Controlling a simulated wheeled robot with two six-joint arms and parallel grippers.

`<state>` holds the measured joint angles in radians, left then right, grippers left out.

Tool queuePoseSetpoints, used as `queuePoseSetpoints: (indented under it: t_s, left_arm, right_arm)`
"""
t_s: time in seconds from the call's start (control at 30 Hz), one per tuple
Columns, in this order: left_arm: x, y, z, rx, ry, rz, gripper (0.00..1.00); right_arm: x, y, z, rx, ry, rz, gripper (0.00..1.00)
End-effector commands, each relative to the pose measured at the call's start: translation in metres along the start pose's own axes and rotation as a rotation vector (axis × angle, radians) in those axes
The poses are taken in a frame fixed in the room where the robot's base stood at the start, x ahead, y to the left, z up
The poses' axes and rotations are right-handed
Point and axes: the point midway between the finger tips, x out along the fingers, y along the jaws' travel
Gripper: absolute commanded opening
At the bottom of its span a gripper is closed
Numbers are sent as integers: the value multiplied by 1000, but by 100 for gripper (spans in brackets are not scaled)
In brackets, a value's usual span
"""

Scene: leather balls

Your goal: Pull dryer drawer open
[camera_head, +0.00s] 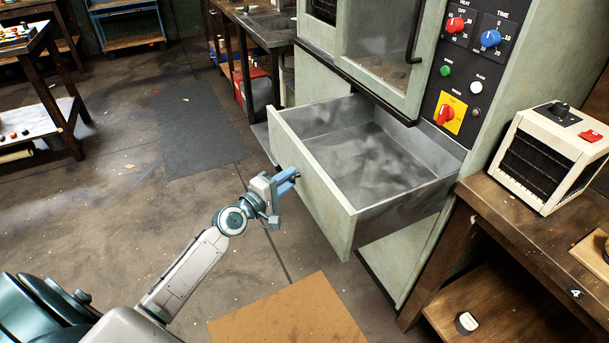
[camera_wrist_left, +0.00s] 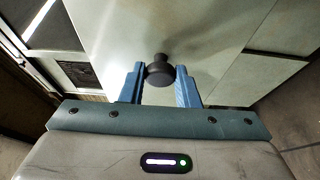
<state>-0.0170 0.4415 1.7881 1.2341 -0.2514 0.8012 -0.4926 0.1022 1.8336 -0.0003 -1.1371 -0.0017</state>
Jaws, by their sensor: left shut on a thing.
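The dryer drawer (camera_head: 343,214) is pulled well out of the pale green dryer, and its grey metal inside shows empty in the head view. My left gripper (camera_head: 287,181) is at the drawer's front panel. In the left wrist view, the blue fingers of my left gripper (camera_wrist_left: 160,84) are shut on a dark round knob (camera_wrist_left: 159,69) on the drawer front (camera_wrist_left: 205,35). In the head view the knob is mostly hidden by the fingers. My right gripper is in neither view.
The dryer's control panel (camera_head: 466,62) and glass door are above the drawer. A wooden bench (camera_head: 500,215) with a cream heater-like box (camera_head: 545,158) stands at right. A brown mat (camera_head: 290,315) lies on the floor below. Open floor lies left of the drawer.

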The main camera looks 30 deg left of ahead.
Motion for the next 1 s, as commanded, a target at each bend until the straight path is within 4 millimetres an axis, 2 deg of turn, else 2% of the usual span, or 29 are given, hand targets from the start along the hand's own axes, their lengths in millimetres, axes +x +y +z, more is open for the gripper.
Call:
queuePoseSetpoints:
  t_s: [0.2,0.53,0.57,0.63,0.67,1.0]
  left_arm:
    - [-11,-1,-5,0,1,-1,0]
    - [-11,0,-5,0,1,0,0]
    - [-11,0,-5,0,1,0,32]
    - [-11,0,-5,0,1,0,46]
    - [-11,0,-5,0,1,0,50]
    - [-14,0,-5,1,1,0,50]
  right_arm:
    - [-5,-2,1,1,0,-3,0]
    - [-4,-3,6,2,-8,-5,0]
    - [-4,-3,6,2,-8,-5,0]
    - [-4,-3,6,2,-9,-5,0]
    - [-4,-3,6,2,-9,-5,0]
    - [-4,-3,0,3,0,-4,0]
